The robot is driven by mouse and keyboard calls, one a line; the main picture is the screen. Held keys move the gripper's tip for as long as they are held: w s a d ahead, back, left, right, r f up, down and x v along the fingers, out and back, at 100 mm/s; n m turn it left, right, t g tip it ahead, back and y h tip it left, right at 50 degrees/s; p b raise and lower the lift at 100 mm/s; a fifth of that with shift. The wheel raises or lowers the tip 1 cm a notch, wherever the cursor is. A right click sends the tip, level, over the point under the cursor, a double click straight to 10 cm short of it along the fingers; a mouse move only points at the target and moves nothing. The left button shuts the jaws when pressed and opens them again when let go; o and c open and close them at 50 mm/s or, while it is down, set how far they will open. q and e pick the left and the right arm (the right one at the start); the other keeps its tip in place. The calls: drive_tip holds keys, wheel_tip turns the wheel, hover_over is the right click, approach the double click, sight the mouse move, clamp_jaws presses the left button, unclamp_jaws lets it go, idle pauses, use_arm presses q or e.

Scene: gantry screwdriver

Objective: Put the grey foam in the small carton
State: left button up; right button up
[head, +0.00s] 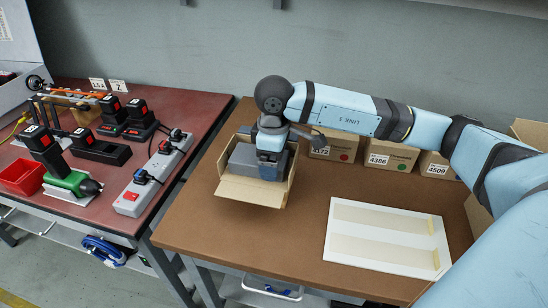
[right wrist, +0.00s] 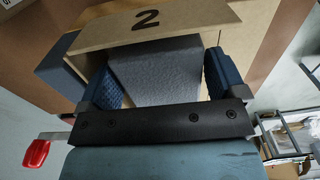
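The small carton (head: 252,191) stands open on the brown table in the head view, its front flap folded outward. The grey foam (head: 243,158) is inside it, partly hidden by my right gripper (head: 271,171), which points down into the carton. In the right wrist view the foam (right wrist: 155,72) lies between the two blue finger pads of the gripper (right wrist: 165,80). The left pad is close to the foam, and a thin strip of cardboard shows beside the right pad. A carton flap marked 2 (right wrist: 150,22) covers part of the view. My left gripper is not in view.
Several labelled cartons (head: 390,157) stand along the back of the brown table (head: 240,245). A white board with two pale strips (head: 387,237) lies at the front right. A red-topped table (head: 110,185) at left holds tools and a power strip (head: 153,174).

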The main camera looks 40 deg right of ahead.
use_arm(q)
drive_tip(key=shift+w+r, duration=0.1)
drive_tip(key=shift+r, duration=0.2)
use_arm(e)
drive_tip(key=shift+r, duration=0.1)
drive_tip(key=shift+r, duration=0.15)
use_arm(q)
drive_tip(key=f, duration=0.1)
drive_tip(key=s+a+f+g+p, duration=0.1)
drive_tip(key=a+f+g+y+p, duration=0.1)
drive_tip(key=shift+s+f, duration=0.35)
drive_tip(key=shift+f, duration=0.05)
use_arm(e)
wheel_tip(320, 180, up, 12)
use_arm(q)
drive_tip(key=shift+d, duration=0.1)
drive_tip(key=shift+p, duration=0.35)
